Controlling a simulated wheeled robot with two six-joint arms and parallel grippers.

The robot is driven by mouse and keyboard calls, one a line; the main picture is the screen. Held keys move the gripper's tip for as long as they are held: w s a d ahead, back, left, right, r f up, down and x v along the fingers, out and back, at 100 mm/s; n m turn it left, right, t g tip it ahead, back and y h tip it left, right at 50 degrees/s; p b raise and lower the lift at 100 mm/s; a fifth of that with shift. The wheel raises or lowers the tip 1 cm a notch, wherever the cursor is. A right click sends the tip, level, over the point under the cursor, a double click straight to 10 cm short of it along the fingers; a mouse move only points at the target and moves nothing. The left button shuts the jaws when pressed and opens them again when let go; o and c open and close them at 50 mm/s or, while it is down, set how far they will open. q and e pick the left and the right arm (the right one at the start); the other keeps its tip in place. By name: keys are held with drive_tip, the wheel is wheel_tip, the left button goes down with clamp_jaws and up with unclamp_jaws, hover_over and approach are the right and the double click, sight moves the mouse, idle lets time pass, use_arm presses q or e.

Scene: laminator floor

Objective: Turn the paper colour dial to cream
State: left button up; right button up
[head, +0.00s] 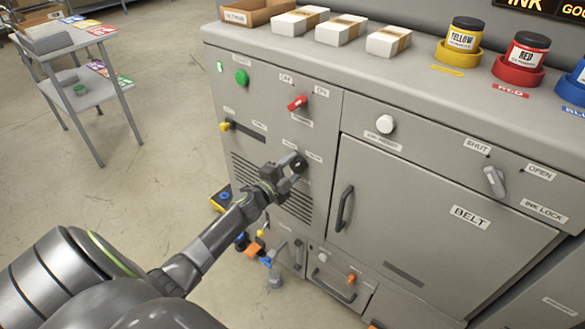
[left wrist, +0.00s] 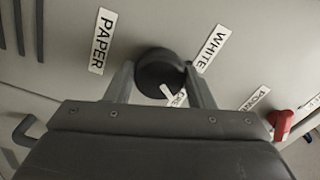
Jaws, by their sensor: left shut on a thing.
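The paper colour dial is a round black knob (left wrist: 158,70) on the grey machine front, seen in the left wrist view. A PAPER label (left wrist: 102,40) is on its left and a WHITE label (left wrist: 211,46) on its upper right. Another label (left wrist: 175,96) is partly hidden below the knob. My left gripper (left wrist: 160,78) has a finger on each side of the knob and is shut on it. In the head view my left gripper (head: 296,167) is at the machine front, and the dial (head: 299,164) shows as a dark patch between its fingers. My right gripper is not in view.
A red switch (head: 297,103) is above the dial, with a green button (head: 241,77) to its left. A yellow-tipped lever (head: 226,126) is left of the dial. The BELT door handle (head: 344,208) stands out to the right. Ink pots and paper stacks line the top.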

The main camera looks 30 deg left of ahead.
use_arm(q)
drive_tip(key=o, duration=0.9)
drive_tip(key=shift+o, duration=0.3)
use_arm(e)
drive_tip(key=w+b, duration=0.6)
use_arm(q)
drive_tip(key=s+a+b, duration=0.1)
drive_tip(key=s+b, duration=0.4)
drive_tip(key=s, duration=1.2)
drive_tip(key=shift+s+a, duration=0.15)
drive_tip(key=shift+s, duration=0.05)
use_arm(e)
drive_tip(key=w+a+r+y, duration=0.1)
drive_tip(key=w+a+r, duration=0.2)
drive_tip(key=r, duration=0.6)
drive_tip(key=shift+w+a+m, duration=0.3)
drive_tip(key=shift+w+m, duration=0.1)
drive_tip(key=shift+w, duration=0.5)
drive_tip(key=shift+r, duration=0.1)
